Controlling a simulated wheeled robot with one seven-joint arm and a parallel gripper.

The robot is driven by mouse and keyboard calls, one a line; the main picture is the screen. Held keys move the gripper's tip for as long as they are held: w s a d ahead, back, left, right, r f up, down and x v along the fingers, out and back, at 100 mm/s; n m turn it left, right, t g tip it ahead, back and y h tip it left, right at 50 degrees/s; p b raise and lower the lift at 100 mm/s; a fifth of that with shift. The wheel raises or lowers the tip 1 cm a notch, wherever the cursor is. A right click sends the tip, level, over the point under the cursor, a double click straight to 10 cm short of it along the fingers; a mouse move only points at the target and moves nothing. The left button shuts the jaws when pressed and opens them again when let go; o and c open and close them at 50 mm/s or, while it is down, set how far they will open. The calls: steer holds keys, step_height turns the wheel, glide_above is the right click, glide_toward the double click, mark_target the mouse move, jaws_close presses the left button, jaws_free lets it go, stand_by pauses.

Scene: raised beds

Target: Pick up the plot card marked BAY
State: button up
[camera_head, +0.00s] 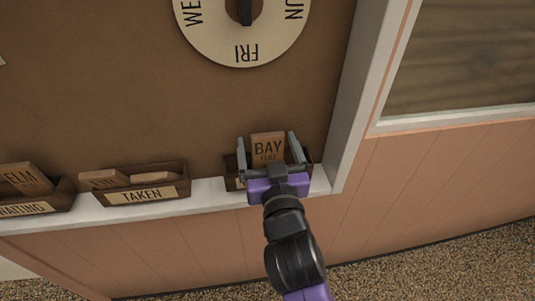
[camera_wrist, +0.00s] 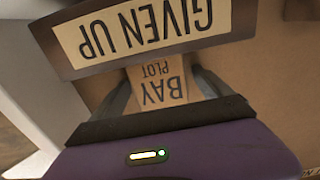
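The tan plot card marked BAY (camera_head: 267,147) stands in the small brown tray at the right end of the ledge, its upper part above the rim. In the wrist view the card (camera_wrist: 161,85) shows upside down, below a tray front labelled GIVEN UP (camera_wrist: 143,28). My gripper (camera_head: 266,139) is at this tray, with one grey finger on each side of the card. In the head view the fingers are spread, with a gap on both sides of the card. My gripper's body hides most of the tray front there.
A tray labelled TAKEN (camera_head: 142,194) holds two cards left of my gripper. Farther left, another tray (camera_head: 24,208) holds the ELM card (camera_head: 25,178). A round day dial (camera_head: 243,50) is on the board above. A raised white frame edge (camera_head: 362,90) stands close on the right.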

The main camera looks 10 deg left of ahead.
steer(key=c, duration=1.4)
steer(key=shift+r, duration=0.1)
